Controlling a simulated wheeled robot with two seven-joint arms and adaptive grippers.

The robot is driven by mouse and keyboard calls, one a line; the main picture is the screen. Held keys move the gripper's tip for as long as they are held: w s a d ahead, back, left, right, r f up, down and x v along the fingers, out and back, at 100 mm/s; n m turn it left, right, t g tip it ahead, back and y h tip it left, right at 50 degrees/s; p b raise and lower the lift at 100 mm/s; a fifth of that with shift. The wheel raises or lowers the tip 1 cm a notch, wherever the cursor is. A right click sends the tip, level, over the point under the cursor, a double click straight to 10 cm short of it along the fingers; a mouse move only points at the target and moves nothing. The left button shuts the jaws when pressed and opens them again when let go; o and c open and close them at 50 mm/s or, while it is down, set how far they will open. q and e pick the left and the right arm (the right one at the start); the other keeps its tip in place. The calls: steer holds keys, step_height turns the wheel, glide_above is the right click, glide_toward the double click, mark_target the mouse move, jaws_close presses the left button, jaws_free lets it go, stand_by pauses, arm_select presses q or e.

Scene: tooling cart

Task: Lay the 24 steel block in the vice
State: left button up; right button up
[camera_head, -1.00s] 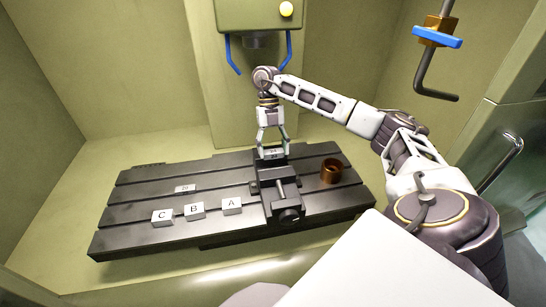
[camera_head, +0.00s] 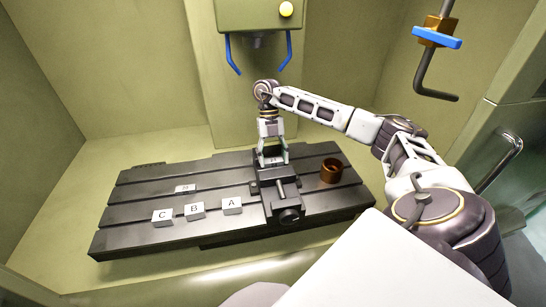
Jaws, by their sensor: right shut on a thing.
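The dark vice (camera_head: 288,214) stands on the slotted machine table, right of its middle, with its screw end toward me. My right gripper (camera_head: 272,161) points down over the back part of the vice. It is shut on a small steel block, of which only a little shows between the fingers, right at the vice jaws. I cannot tell whether the block touches the jaws or read its label. Another small pale block (camera_head: 185,188) lies flat on the table to the left, its marking too small to read. My left gripper is out of view.
Three white blocks marked C (camera_head: 162,218), B (camera_head: 194,210) and A (camera_head: 232,205) stand in a row left of the vice. A copper-coloured cup (camera_head: 331,171) stands right of it. The spindle head (camera_head: 257,14) with blue prongs hangs above.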

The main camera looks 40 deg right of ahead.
steer(key=shift+f, duration=0.45)
steer(key=o, duration=1.4)
steer(key=shift+r, duration=0.2)
